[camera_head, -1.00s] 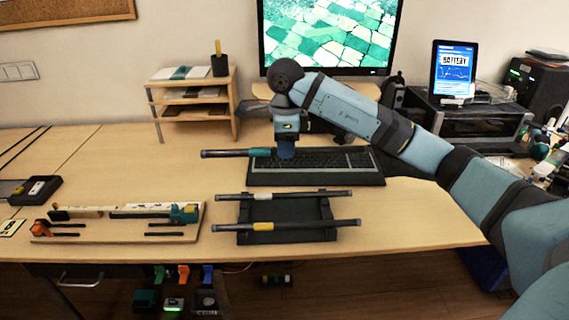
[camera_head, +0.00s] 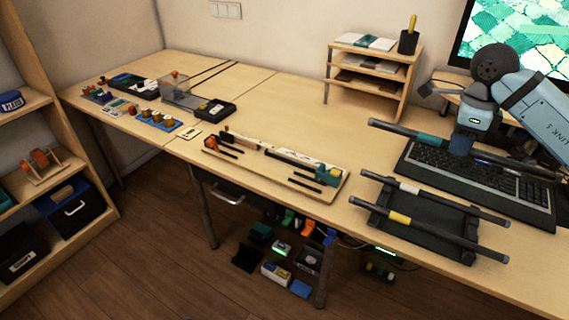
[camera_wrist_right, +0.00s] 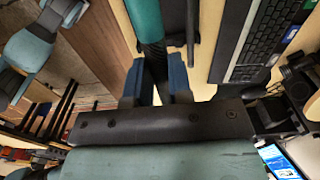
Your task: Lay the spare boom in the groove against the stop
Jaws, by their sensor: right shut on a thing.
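My right gripper (camera_head: 461,144) is shut on a dark boom with a teal band (camera_head: 428,138). It holds the boom above the keyboard, and the boom sticks out on both sides of the jaws. In the right wrist view the teal part (camera_wrist_right: 146,20) extends ahead of the blue fingers (camera_wrist_right: 156,85). A wooden fixture board (camera_head: 250,172) lies left of the gripper, with a long cream rail, an orange part (camera_head: 210,142) at its left and a teal block (camera_head: 328,175) at its right. The groove and stop are too small to tell apart. My left gripper is not seen.
A black rack (camera_head: 425,216) in front of the keyboard (camera_head: 480,180) carries two dark booms, one with a white band (camera_head: 409,187) and one with a yellow band (camera_head: 400,217). A wooden shelf (camera_head: 372,75) stands behind. Bare tabletop lies between board and rack.

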